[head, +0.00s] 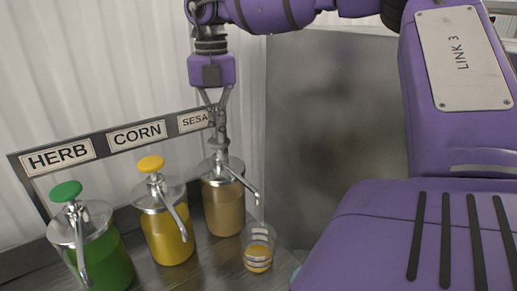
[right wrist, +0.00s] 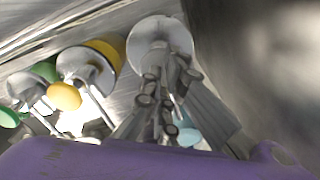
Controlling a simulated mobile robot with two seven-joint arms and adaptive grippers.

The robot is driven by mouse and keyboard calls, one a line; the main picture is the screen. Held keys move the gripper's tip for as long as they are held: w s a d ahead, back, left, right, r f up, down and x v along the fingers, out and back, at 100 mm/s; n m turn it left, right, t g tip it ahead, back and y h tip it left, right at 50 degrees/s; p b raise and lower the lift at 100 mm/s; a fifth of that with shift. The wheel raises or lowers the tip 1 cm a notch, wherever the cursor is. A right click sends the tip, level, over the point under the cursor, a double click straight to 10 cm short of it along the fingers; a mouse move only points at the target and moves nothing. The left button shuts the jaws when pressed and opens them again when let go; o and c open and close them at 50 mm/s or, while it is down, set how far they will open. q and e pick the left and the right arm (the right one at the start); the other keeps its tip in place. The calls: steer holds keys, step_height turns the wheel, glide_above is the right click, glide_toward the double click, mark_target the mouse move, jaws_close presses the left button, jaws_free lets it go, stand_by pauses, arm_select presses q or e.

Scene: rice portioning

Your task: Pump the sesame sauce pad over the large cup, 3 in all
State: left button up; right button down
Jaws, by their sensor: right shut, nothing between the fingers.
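The sesame dispenser (head: 224,208) is a clear jar of tan sauce with a metal lid and spout, under the partly covered SESA sign (head: 194,121). Its lid also shows in the right wrist view (right wrist: 160,32). My right gripper (head: 219,143) is shut and empty, pointing down directly over the sesame pump head. The pad is hidden behind the fingers, so I cannot tell whether they touch it or how far it is pressed. A clear cup (head: 259,236) with yellowish content at the bottom stands below the sesame spout. My left gripper is not in view.
The corn dispenser (head: 168,237) with a yellow pad and the herb dispenser (head: 103,258) with a green pad stand to the left. The sign rail (head: 95,146) runs behind them. A grey panel (head: 335,110) stands at the right. My purple arm covers the right side.

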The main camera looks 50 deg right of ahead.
steer(key=shift+f, duration=0.75)
steer(key=shift+f+b, duration=0.35)
steer(key=shift+f, duration=0.6)
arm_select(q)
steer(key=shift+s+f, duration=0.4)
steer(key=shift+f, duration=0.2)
arm_select(e)
steer(key=shift+s, duration=0.1)
steer(key=shift+r, duration=2.15)
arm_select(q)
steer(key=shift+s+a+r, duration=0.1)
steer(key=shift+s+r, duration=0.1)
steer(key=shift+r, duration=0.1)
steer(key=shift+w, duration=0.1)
